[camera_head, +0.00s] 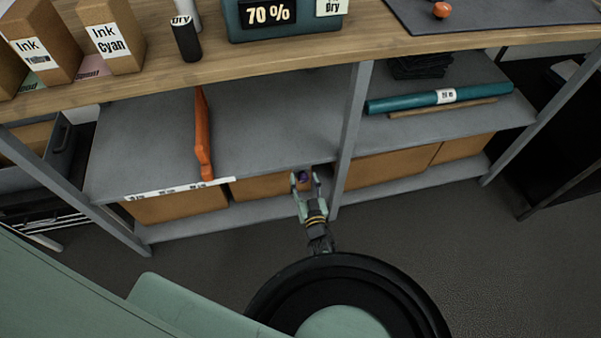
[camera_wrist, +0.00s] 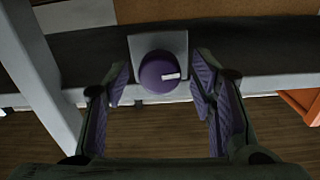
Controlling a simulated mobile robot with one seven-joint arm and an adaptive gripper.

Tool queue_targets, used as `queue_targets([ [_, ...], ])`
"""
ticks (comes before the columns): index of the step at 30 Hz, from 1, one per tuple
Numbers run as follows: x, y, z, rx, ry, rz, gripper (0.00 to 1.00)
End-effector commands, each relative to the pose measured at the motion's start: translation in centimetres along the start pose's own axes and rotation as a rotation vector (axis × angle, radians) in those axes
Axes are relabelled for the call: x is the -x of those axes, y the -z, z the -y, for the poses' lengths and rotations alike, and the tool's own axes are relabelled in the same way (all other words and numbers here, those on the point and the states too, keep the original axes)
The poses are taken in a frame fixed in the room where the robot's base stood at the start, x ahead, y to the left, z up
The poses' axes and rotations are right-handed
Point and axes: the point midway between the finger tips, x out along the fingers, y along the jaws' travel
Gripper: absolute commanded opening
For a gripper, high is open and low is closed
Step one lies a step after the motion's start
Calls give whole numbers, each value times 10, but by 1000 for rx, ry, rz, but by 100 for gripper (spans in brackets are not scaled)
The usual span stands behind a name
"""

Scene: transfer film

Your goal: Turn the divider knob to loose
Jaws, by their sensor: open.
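The divider knob (camera_wrist: 160,72) is a round purple knob on a grey square plate (camera_wrist: 178,42), with a short white mark on its right half in the wrist view. It also shows as a small purple spot (camera_head: 304,176) at the shelf's front edge in the head view. My gripper (camera_wrist: 160,84) is open, with one purple-padded finger on either side of the knob and visible gaps. It also shows in the head view (camera_head: 305,181). The orange divider (camera_head: 202,135) stands upright on the grey shelf, left of my gripper. Any loose marking by the knob is not readable.
A grey post (camera_head: 350,130) stands close to the right of my gripper. It is at the left in the wrist view (camera_wrist: 38,75). Brown boxes (camera_head: 270,187) sit below the shelf. A white label strip (camera_head: 168,188) runs along the front edge. The shelf right of the divider is bare.

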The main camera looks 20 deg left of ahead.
Motion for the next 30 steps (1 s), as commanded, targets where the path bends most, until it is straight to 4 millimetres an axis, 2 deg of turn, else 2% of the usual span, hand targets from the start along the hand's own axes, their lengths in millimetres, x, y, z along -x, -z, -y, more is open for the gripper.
queue_targets([
  [11,1,0,-1,0,0,0,51],
  [30,0,0,-1,0,0,0,8],
])
